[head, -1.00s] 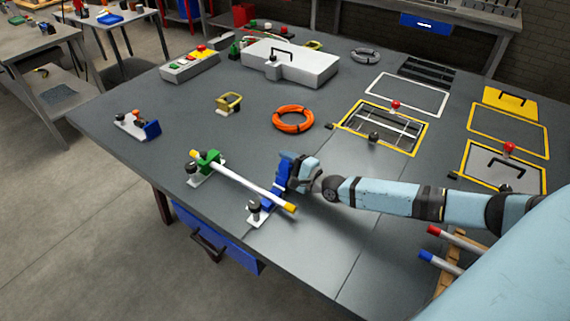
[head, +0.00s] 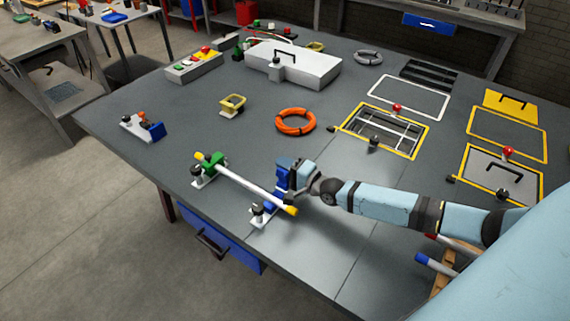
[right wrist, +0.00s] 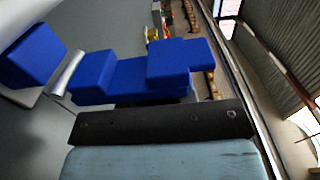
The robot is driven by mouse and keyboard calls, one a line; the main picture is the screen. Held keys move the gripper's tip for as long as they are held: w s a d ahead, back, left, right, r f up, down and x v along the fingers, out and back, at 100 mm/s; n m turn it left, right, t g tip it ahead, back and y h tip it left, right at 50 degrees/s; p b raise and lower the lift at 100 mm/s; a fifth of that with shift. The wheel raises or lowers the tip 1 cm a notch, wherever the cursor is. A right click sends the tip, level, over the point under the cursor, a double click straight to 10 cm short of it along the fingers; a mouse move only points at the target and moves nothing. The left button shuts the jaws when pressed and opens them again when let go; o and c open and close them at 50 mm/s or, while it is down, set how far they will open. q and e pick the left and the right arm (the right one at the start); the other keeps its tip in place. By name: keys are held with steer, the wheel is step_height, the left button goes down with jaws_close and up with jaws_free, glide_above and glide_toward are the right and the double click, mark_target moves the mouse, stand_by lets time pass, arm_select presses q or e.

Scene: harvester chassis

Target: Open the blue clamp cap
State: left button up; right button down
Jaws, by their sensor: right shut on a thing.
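The blue clamp (head: 268,207) sits on a white base plate near the table's front edge. A white rod (head: 245,185) with yellow ends lies through it and through the green clamp (head: 211,163). My right gripper (head: 293,180) is shut on the blue clamp cap (head: 283,176), which stands up above the rod, beside the clamp body. In the right wrist view the blue cap (right wrist: 130,78) lies along a dark finger of the gripper, with another blue block (right wrist: 32,54) and a piece of the rod to its left. The far finger is hidden. My left gripper is not in view.
A small fixture (head: 140,127) with a blue part stands at the left. An orange cable coil (head: 295,121) and a yellow-framed hatch (head: 384,130) lie behind my arm. A blue-ended rod (head: 435,263) rests on a wooden rack at the right. The table's middle is mostly clear.

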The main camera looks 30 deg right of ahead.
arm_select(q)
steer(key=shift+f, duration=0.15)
arm_select(e)
steer(key=c, duration=0.9)
jaws_free()
steer(key=shift+c, duration=0.2)
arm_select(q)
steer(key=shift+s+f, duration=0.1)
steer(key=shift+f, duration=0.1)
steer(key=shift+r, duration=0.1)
arm_select(e)
steer(key=shift+s, duration=0.1)
steer(key=shift+s+d+f, duration=0.1)
steer(key=shift+s+d, duration=0.05)
steer(key=shift+s, duration=0.15)
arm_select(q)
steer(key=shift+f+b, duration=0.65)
arm_select(e)
steer(key=v, duration=1.3)
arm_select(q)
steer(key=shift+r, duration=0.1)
